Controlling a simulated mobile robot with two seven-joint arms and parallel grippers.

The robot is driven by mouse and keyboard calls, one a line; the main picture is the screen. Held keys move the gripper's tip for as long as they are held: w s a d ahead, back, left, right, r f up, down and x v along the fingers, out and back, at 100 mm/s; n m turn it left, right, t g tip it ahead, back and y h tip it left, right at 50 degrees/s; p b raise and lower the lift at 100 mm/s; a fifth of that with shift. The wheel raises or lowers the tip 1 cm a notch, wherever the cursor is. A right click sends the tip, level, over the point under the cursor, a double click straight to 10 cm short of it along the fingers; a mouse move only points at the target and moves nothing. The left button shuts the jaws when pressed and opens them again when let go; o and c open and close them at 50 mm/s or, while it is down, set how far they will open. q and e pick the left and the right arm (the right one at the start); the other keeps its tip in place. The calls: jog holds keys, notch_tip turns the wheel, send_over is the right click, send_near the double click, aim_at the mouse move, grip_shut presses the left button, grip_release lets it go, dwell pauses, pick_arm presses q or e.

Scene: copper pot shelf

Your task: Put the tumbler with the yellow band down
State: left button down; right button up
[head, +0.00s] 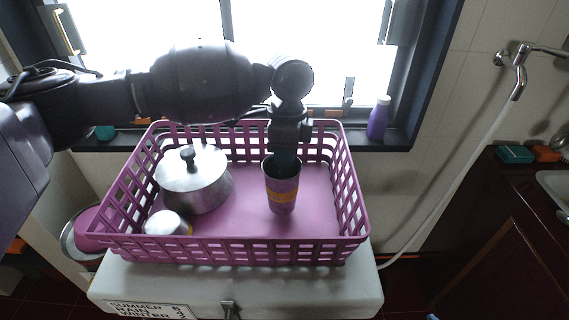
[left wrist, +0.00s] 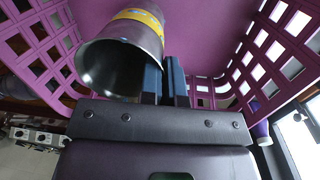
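The tumbler (head: 281,196) is purple-grey with a yellow band and stands upright inside the purple basket, right of the pot. In the left wrist view, the tumbler (left wrist: 121,55) has its open mouth towards the camera. My left gripper (head: 285,163) reaches down from above at the tumbler's mouth. In the left wrist view, the left gripper's blue fingers (left wrist: 165,82) are close together at the right side of the rim and look pinched on its wall. I cannot tell whether the tumbler's base touches the basket floor. My right gripper is not in view.
The purple basket (head: 240,256) stands on a white surface (head: 270,287). A lidded metal pot (head: 205,190) and a smaller metal vessel (head: 163,223) stand in its left part. The basket floor right of the tumbler is clear. A purple bottle (head: 378,118) stands on the windowsill behind.

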pick_arm(q)
jog(key=shift+f, duration=1.15)
jog(key=c, duration=1.3)
grip_release()
jog(key=shift+c, duration=0.2)
notch_tip(320, 180, up, 12)
jog(key=w, duration=0.1)
jog(key=shift+d+p, duration=0.25)
jog(key=shift+p, duration=0.05)
jog(key=shift+r, duration=0.1)
